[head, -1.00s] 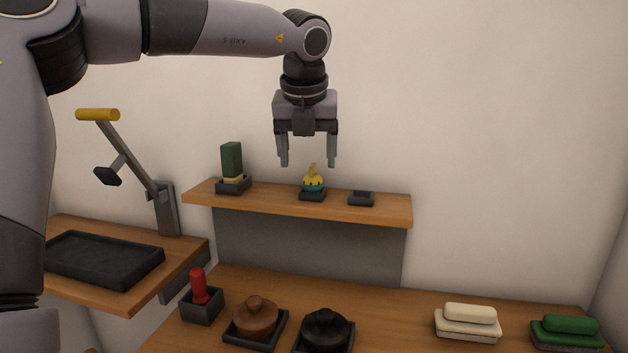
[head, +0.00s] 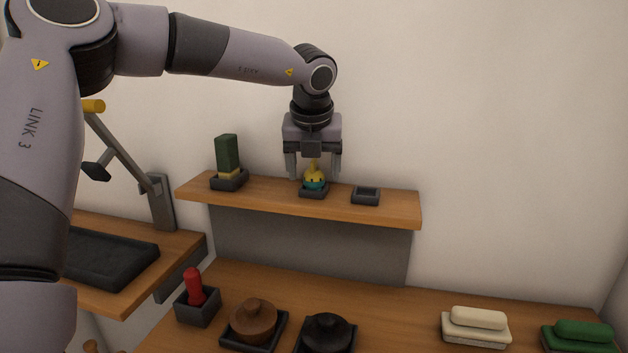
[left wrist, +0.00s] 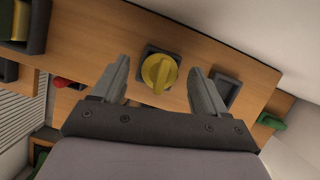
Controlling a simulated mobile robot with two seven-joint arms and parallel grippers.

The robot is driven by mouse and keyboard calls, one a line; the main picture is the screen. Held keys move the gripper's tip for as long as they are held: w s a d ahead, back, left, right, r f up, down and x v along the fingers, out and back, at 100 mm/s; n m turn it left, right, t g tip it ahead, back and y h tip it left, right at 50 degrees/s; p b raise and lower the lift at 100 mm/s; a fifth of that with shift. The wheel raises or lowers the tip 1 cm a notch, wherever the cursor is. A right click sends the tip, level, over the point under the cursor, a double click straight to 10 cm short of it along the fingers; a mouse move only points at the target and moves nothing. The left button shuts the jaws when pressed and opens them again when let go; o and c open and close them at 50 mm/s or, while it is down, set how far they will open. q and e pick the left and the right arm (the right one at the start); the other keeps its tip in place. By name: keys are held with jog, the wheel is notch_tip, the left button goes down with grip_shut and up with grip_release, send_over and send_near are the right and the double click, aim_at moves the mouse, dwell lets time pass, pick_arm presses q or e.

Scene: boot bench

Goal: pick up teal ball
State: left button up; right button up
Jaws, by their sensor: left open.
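I cannot tell whether the fingers touch anything. My right gripper is not in view.
On the shelf (head: 385,209), a green block (head: 227,152) stands to the left and an empty dark holder (head: 366,195) to the right. Below, the bench holds a red-handled item (head: 194,287), brown (head: 253,319) and black (head: 327,333) lidded pots, and cream (head: 477,323) and green (head: 582,335) brushes.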

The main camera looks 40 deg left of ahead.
pick_arm(q)
jog(key=shift+f, duration=0.2)
jog(key=c, duration=1)
jog(key=shift+w+r, duration=0.1)
